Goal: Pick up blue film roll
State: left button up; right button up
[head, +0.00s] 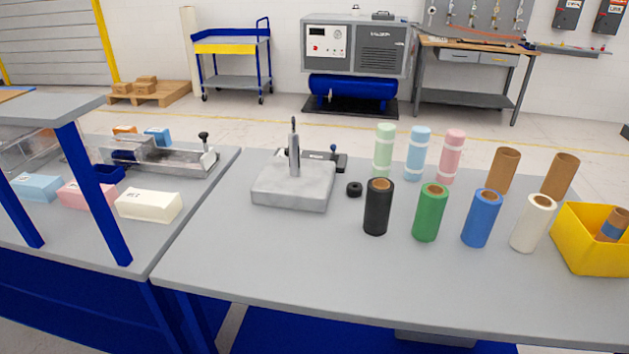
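The blue film roll (481,219) stands upright on the grey table (300,265), toward its right side. Its brown core shows at the top. It is in a front row with a black roll (377,208) and a green roll (430,213) on its left and a white roll (532,224) on its right. The rolls stand apart from each other. Neither of my grippers shows in the head view.
A yellow bin (590,245) with a roll inside stands at the right edge. Brown cores (505,170) and pale green, light blue and pink rolls stand behind. A grey block fixture (293,184) is left of the rolls. The table front is clear.

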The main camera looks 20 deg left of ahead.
aim_at(486, 206)
jog(key=j+z, duration=0.15)
jog(key=j, duration=0.3)
jog(key=k+j+z, duration=0.15)
jog(key=j, duration=0.3)
jog(key=j+z, duration=0.15)
jog(key=j, duration=0.3)
jog(key=k+j+z, duration=0.15)
jog(key=j, duration=0.25)
